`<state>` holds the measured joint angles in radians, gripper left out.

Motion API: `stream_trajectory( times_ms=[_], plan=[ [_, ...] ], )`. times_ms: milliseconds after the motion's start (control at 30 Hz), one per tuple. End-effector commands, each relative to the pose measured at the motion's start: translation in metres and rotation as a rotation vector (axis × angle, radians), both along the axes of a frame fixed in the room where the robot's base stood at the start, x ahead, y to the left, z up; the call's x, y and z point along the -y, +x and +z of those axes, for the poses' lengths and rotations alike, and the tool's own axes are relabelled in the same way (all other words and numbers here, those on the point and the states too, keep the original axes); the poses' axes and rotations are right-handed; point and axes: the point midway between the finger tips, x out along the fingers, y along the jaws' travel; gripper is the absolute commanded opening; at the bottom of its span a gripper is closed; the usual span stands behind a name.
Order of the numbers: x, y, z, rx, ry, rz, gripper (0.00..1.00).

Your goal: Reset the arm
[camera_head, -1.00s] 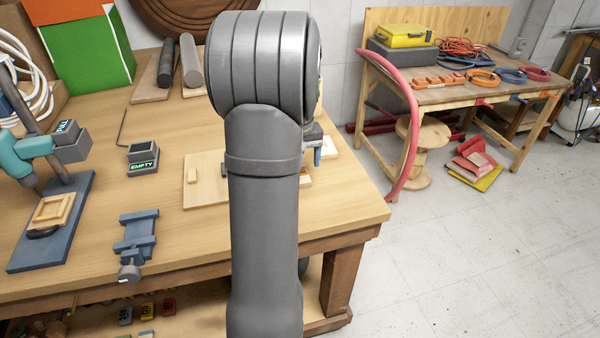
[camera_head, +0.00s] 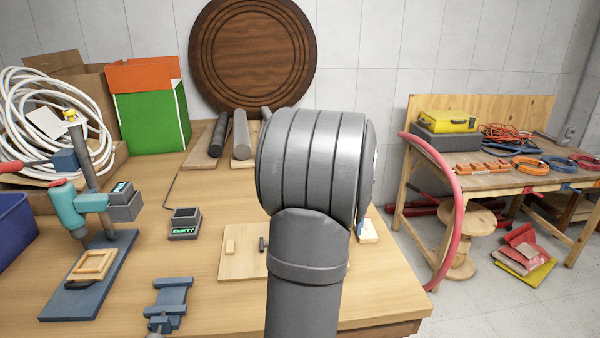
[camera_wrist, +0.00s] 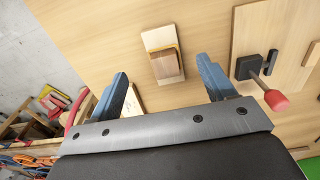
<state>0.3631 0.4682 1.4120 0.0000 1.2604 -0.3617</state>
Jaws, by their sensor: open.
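My arm (camera_head: 310,190) stands upright in the middle of the head view, over the front of the wooden workbench (camera_head: 375,290). In the head view it hides most of my gripper. In the wrist view my gripper (camera_wrist: 163,70) shows two blue fingers spread wide apart, with nothing held between them.
A teal drill press (camera_head: 90,205), a blue vise (camera_head: 170,300) and a small box labelled EMPTY (camera_head: 185,222) stand on the bench's left. A coiled white hose (camera_head: 50,110) lies behind. A red hose (camera_head: 458,200) arcs beside the right table (camera_head: 480,180).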

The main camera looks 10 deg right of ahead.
Motion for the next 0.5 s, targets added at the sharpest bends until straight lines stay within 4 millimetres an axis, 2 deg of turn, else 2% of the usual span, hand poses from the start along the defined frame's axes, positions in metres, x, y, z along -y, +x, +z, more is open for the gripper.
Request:
stream_trajectory(
  times_ms=[500],
  plan=[
    [0.000,0.000,-0.101,-0.005,0.002,0.001,0.76]
  ],
)
